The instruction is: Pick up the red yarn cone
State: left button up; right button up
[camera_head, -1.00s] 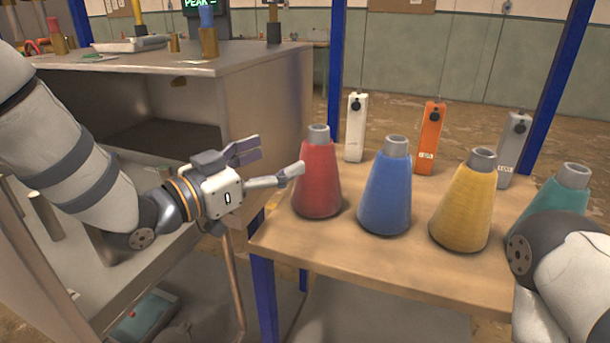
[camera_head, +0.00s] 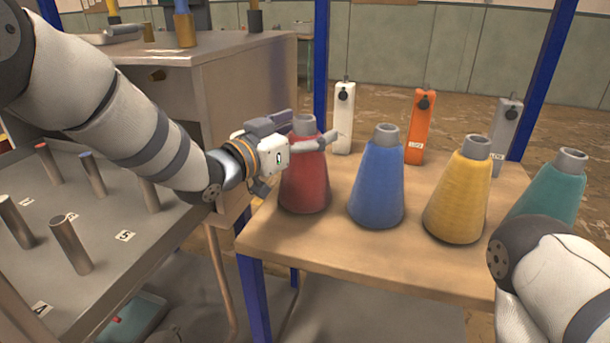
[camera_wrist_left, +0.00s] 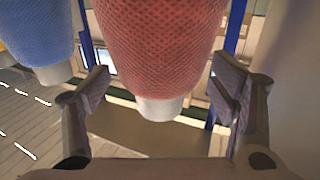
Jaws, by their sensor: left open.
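The red yarn cone (camera_head: 304,188) stands upright on the wooden table, leftmost in a row of cones. My left gripper (camera_head: 312,136) is at the upper part of the cone, with one finger in front of it and the other partly hidden. In the left wrist view the red cone (camera_wrist_left: 160,45) lies between the two spread pads of the left gripper (camera_wrist_left: 160,95), with gaps on both sides of its grey tip. The gripper is open and holds nothing. My right arm shows at the lower right, but its gripper is out of view.
Blue (camera_head: 377,185), yellow (camera_head: 459,200) and teal (camera_head: 556,188) cones stand to the right on the wooden table (camera_head: 350,260). White (camera_head: 343,118), orange (camera_head: 420,127) and grey (camera_head: 506,132) boxes stand behind. A grey pegged bench (camera_head: 125,270) is at left.

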pick_arm(q)
jog(key=shift+r, duration=0.1)
grip_shut()
jog(key=shift+r, duration=0.1)
